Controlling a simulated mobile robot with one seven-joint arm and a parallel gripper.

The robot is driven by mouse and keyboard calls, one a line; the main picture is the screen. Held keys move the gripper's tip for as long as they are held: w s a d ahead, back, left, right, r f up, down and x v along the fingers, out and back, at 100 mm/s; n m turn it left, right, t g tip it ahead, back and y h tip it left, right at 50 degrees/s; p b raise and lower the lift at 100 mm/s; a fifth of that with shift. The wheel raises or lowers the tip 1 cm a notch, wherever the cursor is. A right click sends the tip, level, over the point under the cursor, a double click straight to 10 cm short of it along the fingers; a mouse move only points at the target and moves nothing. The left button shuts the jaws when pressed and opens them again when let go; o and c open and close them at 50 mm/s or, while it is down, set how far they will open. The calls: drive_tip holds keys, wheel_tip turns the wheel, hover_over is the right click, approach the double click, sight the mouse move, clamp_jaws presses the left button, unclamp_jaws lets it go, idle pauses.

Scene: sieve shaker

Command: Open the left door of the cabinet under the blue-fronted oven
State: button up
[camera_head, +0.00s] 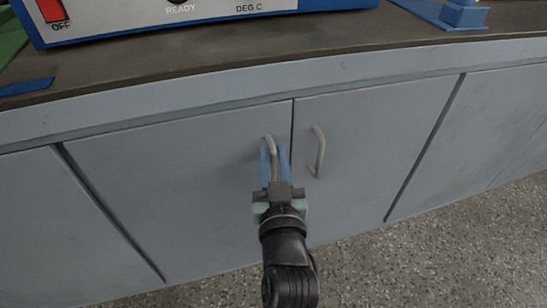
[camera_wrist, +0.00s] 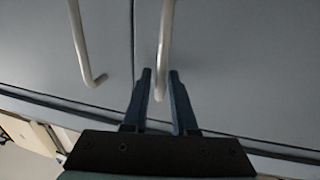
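The left door (camera_head: 170,185) of the grey cabinet is shut, flush with the right door (camera_head: 365,150). Its curved metal handle (camera_head: 270,146) is near its upper right edge. My gripper (camera_head: 274,152) is in front of this handle, with its blue fingers open. In the wrist view the handle (camera_wrist: 165,40) stands between my two fingers (camera_wrist: 160,78), with a small gap visible on each side. The right door's handle (camera_head: 319,150) is close by, outside my fingers; it also shows in the wrist view (camera_wrist: 80,40). The oven (camera_head: 190,20) shows only its lower front edge on the counter above.
The dark countertop (camera_head: 130,68) overhangs the doors. A blue object (camera_head: 460,14) stands on it at the right, and a flat blue piece (camera_head: 25,87) lies at the left. Further cabinet fronts (camera_head: 490,130) flank both doors. The speckled floor (camera_head: 430,250) in front is clear.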

clamp_jaws()
idle(1.3)
